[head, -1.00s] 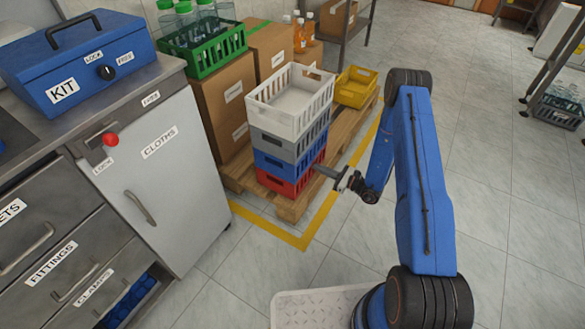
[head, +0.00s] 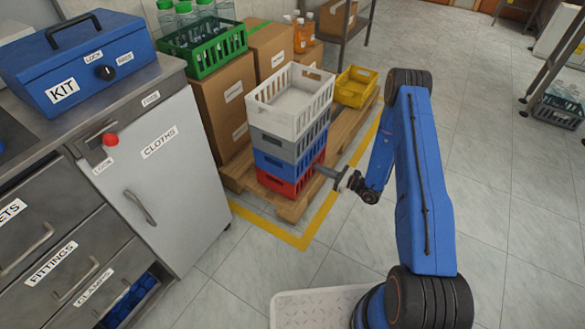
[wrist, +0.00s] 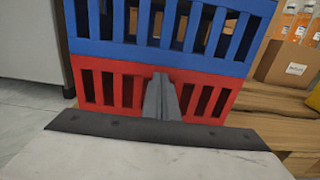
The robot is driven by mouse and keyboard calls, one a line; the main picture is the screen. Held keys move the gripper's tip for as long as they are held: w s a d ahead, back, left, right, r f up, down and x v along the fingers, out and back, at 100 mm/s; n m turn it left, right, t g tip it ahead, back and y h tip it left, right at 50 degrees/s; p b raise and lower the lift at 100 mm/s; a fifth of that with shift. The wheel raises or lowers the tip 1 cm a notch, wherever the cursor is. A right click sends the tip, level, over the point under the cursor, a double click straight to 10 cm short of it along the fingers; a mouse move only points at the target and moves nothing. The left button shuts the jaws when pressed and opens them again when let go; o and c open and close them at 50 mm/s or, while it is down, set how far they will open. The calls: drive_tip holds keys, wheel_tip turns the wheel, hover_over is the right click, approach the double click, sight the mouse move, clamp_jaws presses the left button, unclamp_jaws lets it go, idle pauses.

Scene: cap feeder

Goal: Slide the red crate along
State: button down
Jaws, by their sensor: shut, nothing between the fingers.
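The red crate (head: 288,186) is at the bottom of a stack on the wooden pallet, under a blue crate (head: 285,165), a grey crate (head: 284,145) and a white crate (head: 292,108). My gripper (head: 318,169) is shut and empty, its fingertips at the right-hand side of the red crate, near its upper part. In the wrist view, the closed fingers (wrist: 160,97) stand in front of the slatted wall of the red crate (wrist: 125,92), about mid-width, with the blue crate (wrist: 120,28) above. I cannot tell whether the tips touch the wall.
The wooden pallet (head: 290,211) has yellow floor tape (head: 270,230) around it. Behind the stack are cardboard boxes (head: 228,100), a green crate of bottles (head: 217,52) and a yellow crate (head: 355,88). A grey cabinet (head: 160,180) stands left.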

drive_tip(key=shift+a, duration=0.1)
idle(0.3)
drive_tip(key=shift+x, duration=10.45)
drive_tip(key=shift+v, duration=4.05)
drive_tip(key=shift+r, duration=0.1)
